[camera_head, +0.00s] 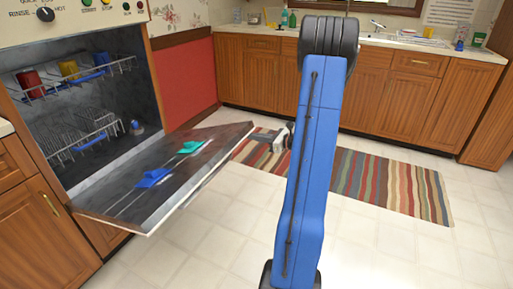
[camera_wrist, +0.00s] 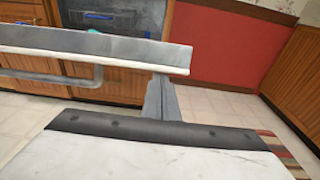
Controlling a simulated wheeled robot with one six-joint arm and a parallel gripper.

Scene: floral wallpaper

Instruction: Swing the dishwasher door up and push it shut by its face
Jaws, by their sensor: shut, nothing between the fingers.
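The dishwasher door (camera_head: 133,203) hangs open, lying close to level, with its grey inner face up. In the wrist view its front edge (camera_wrist: 105,52) crosses the upper left, with a grey bar handle (camera_wrist: 50,73) below it. The dishwasher's dark tub (camera_head: 75,95) stands open behind it. My gripper (camera_head: 281,138) is partly hidden behind my blue arm in the head view, to the right of the door. In the wrist view my gripper's fingers (camera_wrist: 162,82) are together and empty, near the right end of the door's edge. I cannot tell whether they touch it.
Racks (camera_head: 85,75) in the tub hold red, yellow and blue cups. A blue piece (camera_head: 153,178) and a teal piece (camera_head: 191,147) sit on the door's inner face. A striped rug (camera_head: 385,183) lies on the tiled floor.

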